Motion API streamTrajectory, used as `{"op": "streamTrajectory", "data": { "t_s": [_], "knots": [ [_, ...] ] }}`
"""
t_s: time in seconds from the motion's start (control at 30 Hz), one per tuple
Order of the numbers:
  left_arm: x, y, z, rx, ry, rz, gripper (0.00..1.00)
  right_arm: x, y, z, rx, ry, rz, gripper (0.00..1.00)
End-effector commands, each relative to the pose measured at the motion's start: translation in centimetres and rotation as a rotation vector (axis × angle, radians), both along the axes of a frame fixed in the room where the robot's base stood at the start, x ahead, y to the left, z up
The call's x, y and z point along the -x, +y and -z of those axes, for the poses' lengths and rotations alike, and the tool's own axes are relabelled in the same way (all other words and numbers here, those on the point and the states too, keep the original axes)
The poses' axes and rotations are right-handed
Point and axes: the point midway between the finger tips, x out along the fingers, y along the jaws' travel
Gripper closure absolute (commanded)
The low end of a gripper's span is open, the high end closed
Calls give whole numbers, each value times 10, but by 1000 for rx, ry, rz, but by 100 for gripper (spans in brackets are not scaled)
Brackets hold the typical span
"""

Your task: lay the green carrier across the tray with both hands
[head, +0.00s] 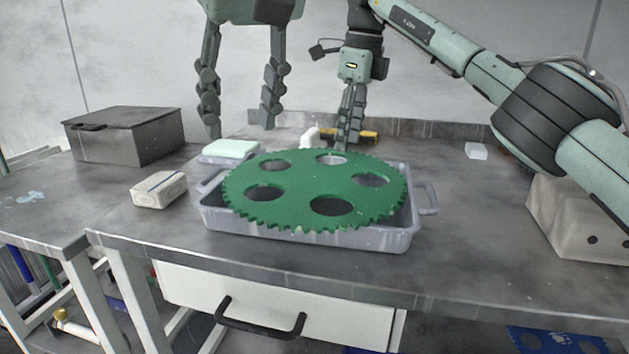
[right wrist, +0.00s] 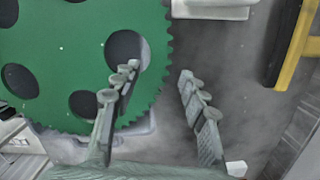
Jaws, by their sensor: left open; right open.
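The green toothed carrier (head: 307,181), a disc with several round holes, lies across the grey tray (head: 375,241) and hides most of its inside. The right part of the tray's inside shows past the teeth. My left gripper (head: 240,128) is open and empty, with its fingers pointing down above and behind the carrier's left part. My right gripper (head: 348,148) points down at the carrier's back edge. The right wrist view shows its fingers (right wrist: 158,72) apart, one overlapping the carrier (right wrist: 65,52) by a hole, the other outside the teeth. I cannot tell whether they touch it.
A grey lidded box (head: 125,140) stands at the back left. A small pale block (head: 159,190) and a pale green-topped container (head: 229,150) are left of the tray. A yellow-and-black object (head: 366,136) lies behind. A beige block (head: 575,222) stands right. Bench room right of the tray is clear.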

Motion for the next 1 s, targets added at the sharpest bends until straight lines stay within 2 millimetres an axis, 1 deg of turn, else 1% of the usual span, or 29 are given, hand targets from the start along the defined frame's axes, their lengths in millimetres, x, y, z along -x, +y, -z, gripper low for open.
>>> {"op": "streamTrajectory", "data": {
  "t_s": [0.03,0.2,0.4,0.6,1.0],
  "knots": [
    [0,0,0,0,0,0,57,0,0,-11,1,-4,0,57],
    [0,0,0,0,0,0,57,3,-3,-42,-1,-3,1,57],
    [0,0,1,0,0,0,57,3,-5,-57,0,-1,0,57],
    [0,0,1,0,0,0,57,4,-7,-61,-1,0,0,57],
    [0,0,1,0,0,0,57,4,-6,-61,0,0,-1,57]
  ]
}}
